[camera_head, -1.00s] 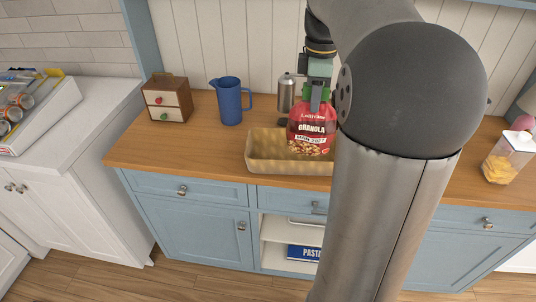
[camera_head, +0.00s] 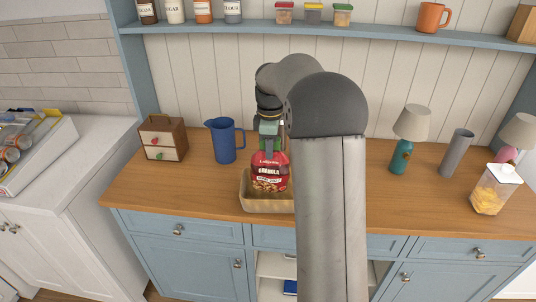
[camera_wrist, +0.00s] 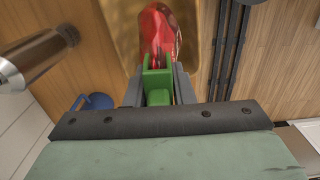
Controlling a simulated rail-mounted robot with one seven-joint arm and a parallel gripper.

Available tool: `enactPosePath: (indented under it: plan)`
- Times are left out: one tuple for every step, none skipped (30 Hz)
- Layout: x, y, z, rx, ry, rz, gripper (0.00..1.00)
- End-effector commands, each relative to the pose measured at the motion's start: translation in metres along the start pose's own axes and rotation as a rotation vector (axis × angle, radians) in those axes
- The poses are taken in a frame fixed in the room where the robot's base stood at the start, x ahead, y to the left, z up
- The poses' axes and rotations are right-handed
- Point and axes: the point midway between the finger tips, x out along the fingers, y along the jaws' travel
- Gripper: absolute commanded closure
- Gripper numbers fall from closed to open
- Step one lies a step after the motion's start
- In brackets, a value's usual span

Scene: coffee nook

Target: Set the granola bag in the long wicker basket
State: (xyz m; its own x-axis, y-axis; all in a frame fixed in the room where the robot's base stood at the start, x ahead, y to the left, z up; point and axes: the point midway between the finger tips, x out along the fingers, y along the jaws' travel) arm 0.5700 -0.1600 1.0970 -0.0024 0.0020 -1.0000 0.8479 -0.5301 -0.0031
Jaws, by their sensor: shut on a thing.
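The granola bag (camera_head: 269,174) is red and upright, with its lower part inside or just over the long wicker basket (camera_head: 257,204) in the head view. My gripper (camera_head: 270,144) is shut on the top of the bag from above. In the wrist view the red bag (camera_wrist: 158,32) shows beyond my gripper's green fingertips (camera_wrist: 158,82), with the tan basket (camera_wrist: 125,22) around it. My arm hides the basket's right part in the head view. I cannot tell if the bag touches the basket floor.
A blue pitcher (camera_head: 224,141) and a small drawer box (camera_head: 162,139) stand left of the basket. A metal cylinder (camera_wrist: 30,58) is close to my gripper in the wrist view. A teal lamp (camera_head: 404,144), a grey vase (camera_head: 457,152) and a food container (camera_head: 495,189) stand right.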

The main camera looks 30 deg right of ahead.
Motion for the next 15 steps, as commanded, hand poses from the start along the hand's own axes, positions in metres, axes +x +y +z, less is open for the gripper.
enactPosePath:
  plan:
    - [0.001,0.002,-0.001,0.0,0.0,0.0,1.0]
    - [0.003,0.002,-0.002,0.0,0.0,0.0,1.0]
    - [0.006,0.004,-0.004,-0.001,0.0,-0.001,1.0]
    - [0.008,0.005,-0.006,-0.001,0.0,-0.001,1.0]
    - [0.011,0.007,-0.008,-0.001,0.0,-0.001,1.0]
    - [0.018,0.007,-0.007,0.0,-0.001,-0.002,1.0]
    - [0.022,0.007,-0.007,0.0,-0.001,-0.003,1.0]
    - [0.026,0.007,-0.007,0.0,-0.001,-0.001,1.0]
    - [0.031,0.007,-0.007,0.0,-0.001,-0.001,1.0]
    - [0.034,0.006,-0.007,0.0,-0.001,-0.001,1.0]
    - [0.036,0.007,-0.007,0.0,-0.001,0.0,1.0]
    - [0.039,0.007,-0.007,0.0,0.0,0.001,1.0]
    - [0.04,0.007,-0.007,0.0,0.0,0.001,1.0]
    - [0.041,0.007,-0.007,0.0,0.0,0.001,1.0]
    - [0.041,0.007,-0.007,0.0,0.0,0.001,1.0]
